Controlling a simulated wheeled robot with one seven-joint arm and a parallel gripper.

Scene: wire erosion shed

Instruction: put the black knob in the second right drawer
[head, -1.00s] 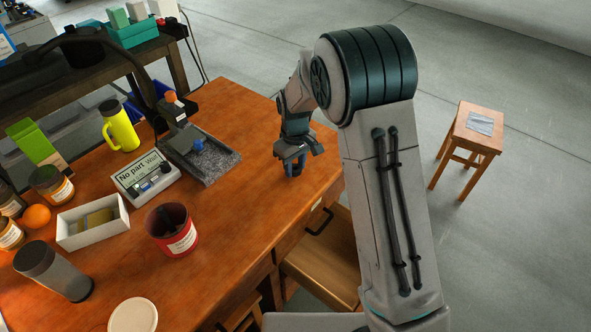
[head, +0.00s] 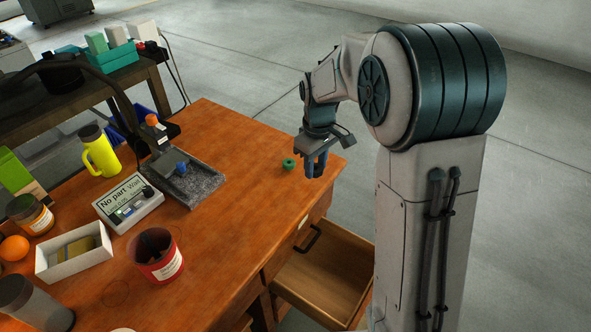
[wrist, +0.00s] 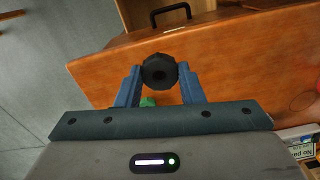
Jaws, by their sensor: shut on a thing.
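My gripper (head: 316,168) is above the right edge of the wooden desk. In the wrist view my gripper (wrist: 160,88) has its blue fingers shut on the black knob (wrist: 159,70), a dark round piece at the fingertips. The knob cannot be made out in the head view. An open, empty-looking wooden drawer (head: 325,280) sticks out from the desk's right side, below a front with a black handle (head: 312,238). In the wrist view the drawer (wrist: 138,14) shows partly at the top, beyond the desk edge.
A small green ring-like piece (head: 288,164) lies on the desk (head: 235,215) beside my gripper. A red cup (head: 157,258), a white box (head: 73,262), a control box (head: 128,203) and a yellow bottle (head: 98,152) stand further left. The desk's right part is mostly clear.

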